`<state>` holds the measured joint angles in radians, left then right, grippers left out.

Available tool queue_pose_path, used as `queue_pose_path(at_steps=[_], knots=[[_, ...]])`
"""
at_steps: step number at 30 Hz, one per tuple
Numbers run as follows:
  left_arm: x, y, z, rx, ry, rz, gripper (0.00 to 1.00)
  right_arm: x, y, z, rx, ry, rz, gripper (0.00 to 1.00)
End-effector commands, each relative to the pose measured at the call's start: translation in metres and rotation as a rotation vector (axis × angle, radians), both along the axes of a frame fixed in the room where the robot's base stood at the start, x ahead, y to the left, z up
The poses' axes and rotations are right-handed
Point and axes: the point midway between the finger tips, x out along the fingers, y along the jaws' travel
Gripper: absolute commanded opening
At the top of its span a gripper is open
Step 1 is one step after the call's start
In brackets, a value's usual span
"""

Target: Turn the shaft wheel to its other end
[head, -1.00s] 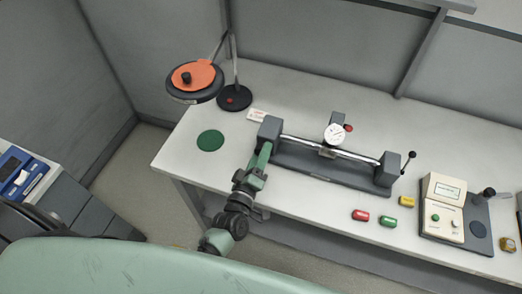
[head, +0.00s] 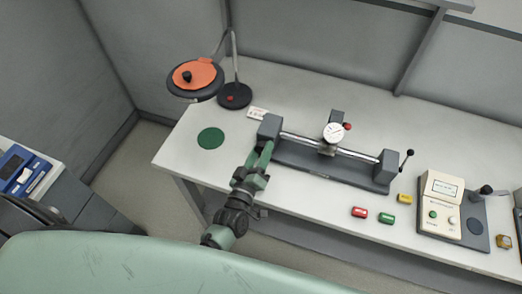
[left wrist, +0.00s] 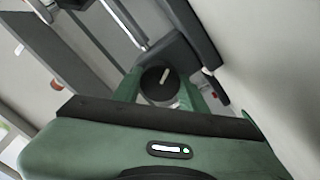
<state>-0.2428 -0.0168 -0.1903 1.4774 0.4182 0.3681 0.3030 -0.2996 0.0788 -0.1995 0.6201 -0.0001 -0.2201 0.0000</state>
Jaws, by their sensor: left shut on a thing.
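The shaft wheel (left wrist: 158,84) is a dark round knob with a pale mark, seen in the left wrist view between my two green fingers. My left gripper (left wrist: 160,92) is shut on it. In the head view my left gripper (head: 262,155) reaches the left end block of the grey bench fixture (head: 310,162), and the wheel is hidden there by the fingers. A bright shaft (head: 357,154) runs between the two end blocks, with a round dial gauge (head: 333,132) standing near its middle. My right gripper is not in view.
A black-knobbed lever (head: 407,157) stands at the fixture's right end. A lamp (head: 195,80) overhangs the table's left end, near a green disc (head: 211,138).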

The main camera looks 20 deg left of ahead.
Motion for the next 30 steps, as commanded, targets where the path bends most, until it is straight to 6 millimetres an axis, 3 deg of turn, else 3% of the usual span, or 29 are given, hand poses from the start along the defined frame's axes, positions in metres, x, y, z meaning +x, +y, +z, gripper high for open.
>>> queue_pose_path(at_steps=[1,3,14,24,30], knots=[[-0.001,0.0,-0.002,-0.001,0.004,-0.001,0.45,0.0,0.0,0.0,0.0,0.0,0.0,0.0],[-0.001,0.0,-0.001,-0.001,0.004,-0.001,0.64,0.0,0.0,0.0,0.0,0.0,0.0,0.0],[-0.003,0.0,-0.001,-0.001,0.002,-0.001,0.64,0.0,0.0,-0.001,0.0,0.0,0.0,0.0],[-0.056,0.002,-0.004,-0.001,0.004,-0.001,0.64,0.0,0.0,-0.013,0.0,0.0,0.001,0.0],[-0.076,0.002,-0.002,-0.001,0.003,-0.001,0.64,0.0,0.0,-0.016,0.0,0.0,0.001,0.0]])
